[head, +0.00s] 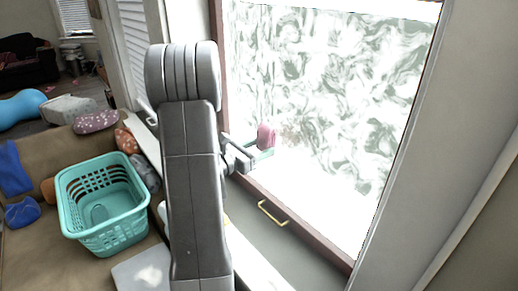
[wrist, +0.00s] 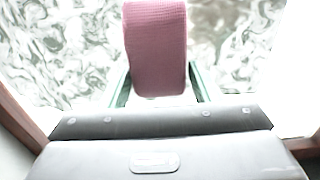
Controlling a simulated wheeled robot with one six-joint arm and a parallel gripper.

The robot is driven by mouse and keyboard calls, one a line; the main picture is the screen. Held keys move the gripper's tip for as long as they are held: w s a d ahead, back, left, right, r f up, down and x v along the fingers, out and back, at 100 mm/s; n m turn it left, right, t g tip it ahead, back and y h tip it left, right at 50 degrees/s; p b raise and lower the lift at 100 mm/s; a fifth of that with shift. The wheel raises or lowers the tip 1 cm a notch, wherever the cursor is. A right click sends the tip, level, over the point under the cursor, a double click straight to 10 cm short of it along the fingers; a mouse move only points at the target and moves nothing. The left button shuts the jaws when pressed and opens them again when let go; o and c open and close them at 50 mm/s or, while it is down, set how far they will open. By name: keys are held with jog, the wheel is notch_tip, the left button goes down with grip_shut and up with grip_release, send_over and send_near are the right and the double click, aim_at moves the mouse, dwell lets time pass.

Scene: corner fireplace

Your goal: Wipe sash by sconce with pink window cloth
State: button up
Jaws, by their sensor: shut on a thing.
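The pink window cloth (head: 266,136) is held in my gripper (head: 262,153), in front of the window's glass. In the wrist view the cloth (wrist: 155,48) stands up between the two green fingers of my gripper (wrist: 158,85), which are shut on it. The sash (head: 310,75) has a dark reddish frame and a pane covered in swirling whitish smears, with a brownish patch just right of the cloth. The smeared pane also shows in the wrist view (wrist: 60,50). The cloth is at or close to the glass; I cannot tell whether it touches. I cannot make out a sconce.
A brass handle (head: 272,213) sticks out from the sash's bottom rail. A teal laundry basket (head: 104,240) stands at the left on a brown surface (head: 30,262), with several cushions and cloths around it. A wall (head: 425,150) borders the window at the right.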

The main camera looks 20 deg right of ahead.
jog(key=shift+x, duration=0.85)
jog(key=shift+s, duration=0.1)
